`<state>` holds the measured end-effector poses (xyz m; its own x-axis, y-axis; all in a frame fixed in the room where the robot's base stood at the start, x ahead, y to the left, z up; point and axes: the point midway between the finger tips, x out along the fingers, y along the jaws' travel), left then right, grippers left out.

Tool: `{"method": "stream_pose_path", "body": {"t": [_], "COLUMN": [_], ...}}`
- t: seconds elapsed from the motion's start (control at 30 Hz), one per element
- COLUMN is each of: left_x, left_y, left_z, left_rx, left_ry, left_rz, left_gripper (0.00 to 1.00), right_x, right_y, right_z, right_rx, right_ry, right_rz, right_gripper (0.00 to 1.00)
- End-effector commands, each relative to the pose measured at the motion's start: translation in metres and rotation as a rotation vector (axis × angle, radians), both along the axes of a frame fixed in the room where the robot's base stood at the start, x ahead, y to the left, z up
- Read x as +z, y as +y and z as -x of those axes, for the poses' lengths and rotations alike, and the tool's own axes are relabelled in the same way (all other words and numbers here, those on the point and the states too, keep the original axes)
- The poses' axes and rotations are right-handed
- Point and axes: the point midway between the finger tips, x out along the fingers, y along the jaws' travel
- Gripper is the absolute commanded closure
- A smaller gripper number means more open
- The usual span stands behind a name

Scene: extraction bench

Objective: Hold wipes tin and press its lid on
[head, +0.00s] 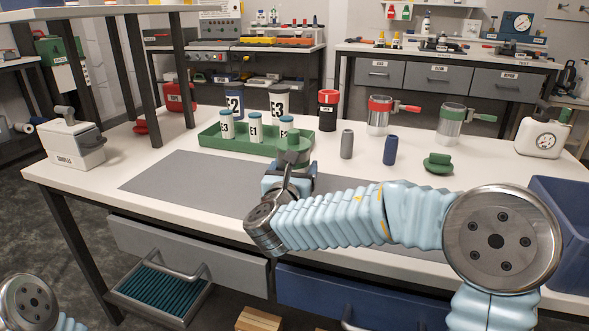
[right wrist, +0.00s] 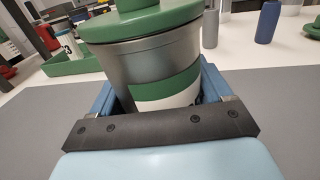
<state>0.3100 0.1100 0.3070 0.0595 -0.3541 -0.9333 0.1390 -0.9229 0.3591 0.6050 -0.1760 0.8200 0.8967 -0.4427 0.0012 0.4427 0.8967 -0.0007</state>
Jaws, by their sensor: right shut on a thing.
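The wipes tin (right wrist: 157,70) is a grey metal tin with a green and white band. It stands between the blue fingers of my right gripper (right wrist: 160,92), which is shut on it. A green lid (right wrist: 135,24) with a knob lies over the tin's top; I cannot tell whether it is fully seated. In the head view the green lid (head: 293,157) shows above my right gripper (head: 288,180), at the grey mat's back edge, and the arm and gripper hide most of the tin. My left gripper is outside the view; only part of that arm shows at lower left.
A green tray (head: 215,143) with several labelled bottles stands just behind the tin. A grey cylinder (head: 347,143), a blue cylinder (head: 390,150) and another green lid-like piece (head: 438,163) stand to the right. The grey mat (head: 185,180) is clear on the left. A blue bin (head: 562,200) is at far right.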

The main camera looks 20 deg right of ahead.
Motion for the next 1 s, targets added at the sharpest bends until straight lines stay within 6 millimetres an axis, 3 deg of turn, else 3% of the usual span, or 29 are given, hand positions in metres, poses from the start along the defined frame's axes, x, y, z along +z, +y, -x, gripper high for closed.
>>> {"method": "stream_pose_path", "body": {"t": [0.13,0.17,0.3,0.67,1.0], "left_x": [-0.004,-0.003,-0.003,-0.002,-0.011], "left_y": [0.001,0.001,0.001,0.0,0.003], "left_z": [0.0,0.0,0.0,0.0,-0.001], "left_rx": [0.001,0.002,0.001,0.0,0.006], "left_ry": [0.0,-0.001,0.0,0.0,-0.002], "left_rz": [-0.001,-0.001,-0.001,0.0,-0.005], "left_gripper": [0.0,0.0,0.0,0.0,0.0], "right_x": [-0.003,-0.003,-0.002,0.0,0.0], "right_y": [0.0,0.0,0.0,0.005,0.036], "right_z": [0.0,0.0,0.0,0.007,0.07], "right_rx": [0.0,0.0,0.0,0.003,0.004], "right_ry": [-0.001,0.0,0.0,-0.001,-0.001], "right_rz": [0.0,0.0,0.0,0.0,0.0], "right_gripper": [0.77,0.19,0.0,0.0,0.0]}}
